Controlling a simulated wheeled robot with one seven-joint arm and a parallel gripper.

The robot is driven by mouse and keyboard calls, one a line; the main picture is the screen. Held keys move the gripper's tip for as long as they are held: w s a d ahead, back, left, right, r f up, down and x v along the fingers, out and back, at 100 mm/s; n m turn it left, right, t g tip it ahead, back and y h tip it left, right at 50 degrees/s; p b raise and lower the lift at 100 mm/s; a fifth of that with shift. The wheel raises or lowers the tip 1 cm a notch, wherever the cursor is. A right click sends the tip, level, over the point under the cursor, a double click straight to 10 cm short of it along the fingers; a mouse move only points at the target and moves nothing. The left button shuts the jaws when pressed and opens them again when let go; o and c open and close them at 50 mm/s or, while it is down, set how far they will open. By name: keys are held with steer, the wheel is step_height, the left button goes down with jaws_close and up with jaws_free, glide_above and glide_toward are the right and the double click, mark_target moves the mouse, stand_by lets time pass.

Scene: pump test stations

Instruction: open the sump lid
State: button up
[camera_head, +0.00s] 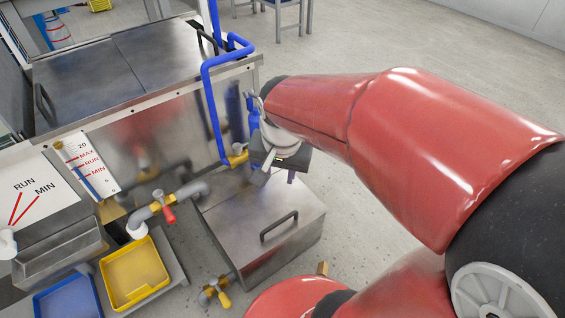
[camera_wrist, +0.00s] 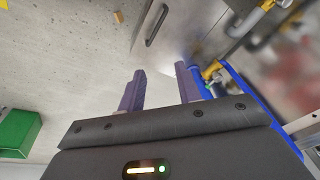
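The sump is a low metal box whose lid (camera_head: 240,208) lies flat and shut in the head view. A dark bar handle (camera_head: 279,226) stands on the lid near its right side. In the wrist view the lid (camera_wrist: 187,28) and its handle (camera_wrist: 156,25) show at the top, beyond the fingers. My gripper (camera_head: 276,173) is above the back part of the sump in the head view, apart from the handle. In the wrist view its two purple fingers (camera_wrist: 160,88) are spread with nothing between them. My arm's wrist partly hides the area behind the sump.
A large metal tank (camera_head: 170,120) with two top covers stands behind the sump. A blue pipe (camera_head: 212,105) and grey pipe with valves (camera_head: 180,198) run close by. Yellow (camera_head: 134,273) and blue trays are at lower left. A green box (camera_wrist: 17,132) shows in the wrist view. Floor right of the sump is mostly clear.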

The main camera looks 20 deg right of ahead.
steer(key=shift+s+a+r+n+t+p, duration=0.15)
steer(key=shift+s+r+n+t, duration=0.15)
steer(key=shift+s+r+n, duration=0.55)
steer(key=shift+s+d+r+n+t+p, duration=0.15)
steer(key=shift+s+r+n+t, duration=0.2)
steer(key=shift+s+r, duration=0.5)
steer(key=shift+w+a+r, duration=0.1)
steer(key=shift+w+r, duration=0.05)
steer(key=shift+w, duration=0.05)
